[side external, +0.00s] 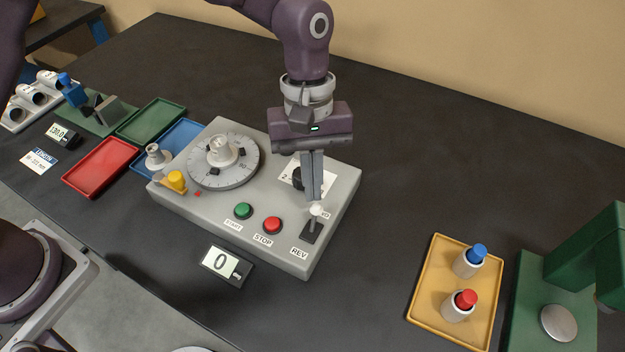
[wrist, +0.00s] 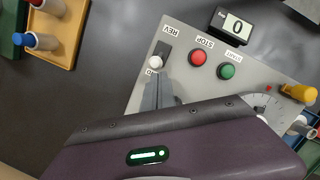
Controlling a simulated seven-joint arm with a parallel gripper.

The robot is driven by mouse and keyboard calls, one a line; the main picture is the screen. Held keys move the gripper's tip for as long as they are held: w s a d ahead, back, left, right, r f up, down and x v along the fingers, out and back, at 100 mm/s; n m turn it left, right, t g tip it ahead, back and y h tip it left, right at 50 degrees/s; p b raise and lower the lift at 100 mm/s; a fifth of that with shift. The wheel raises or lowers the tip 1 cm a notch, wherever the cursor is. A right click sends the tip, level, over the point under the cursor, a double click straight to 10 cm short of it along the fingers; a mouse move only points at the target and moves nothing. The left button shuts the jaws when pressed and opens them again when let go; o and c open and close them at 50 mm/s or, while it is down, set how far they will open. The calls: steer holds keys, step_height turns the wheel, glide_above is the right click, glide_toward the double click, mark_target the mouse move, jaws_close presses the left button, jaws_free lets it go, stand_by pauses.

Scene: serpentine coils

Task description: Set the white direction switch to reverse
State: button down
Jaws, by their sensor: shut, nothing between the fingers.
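The white direction switch (side external: 316,209) is a small white-tipped lever on a dark plate at the right end of the grey control box. The REV label (side external: 299,252) is at the near end of the plate, and a partly hidden label is at the far end. The lever tip sits toward the far end, away from REV. It also shows in the wrist view (wrist: 155,62). My gripper (side external: 313,196) is shut and empty, pointing down just behind the lever tip on the side away from REV. I cannot tell whether the fingertips touch it.
On the grey box (side external: 337,213) are a green START button (side external: 243,210), a red STOP button (side external: 272,224), a round dial (side external: 240,172) and a yellow knob (side external: 176,179). A display (side external: 224,266) reads 0. A yellow tray (side external: 426,290) with two bottles stands right; the table between is clear.

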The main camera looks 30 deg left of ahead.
steer(key=shift+r, duration=0.1)
stand_by(0.3)
steer(key=shift+s+r+t, duration=0.1)
steer(key=shift+s+t, duration=0.15)
steer(key=shift+t, duration=0.15)
steer(key=shift+s, duration=0.1)
steer(key=shift+s+r+t, duration=0.25)
steer(key=shift+s+t, duration=0.45)
steer(key=shift+t, duration=0.3)
steer(key=shift+s+r, duration=0.1)
steer(key=shift+s, duration=1)
steer(key=shift+w, duration=0.15)
steer(key=shift+w+f, duration=0.4)
steer(key=shift+w, duration=0.2)
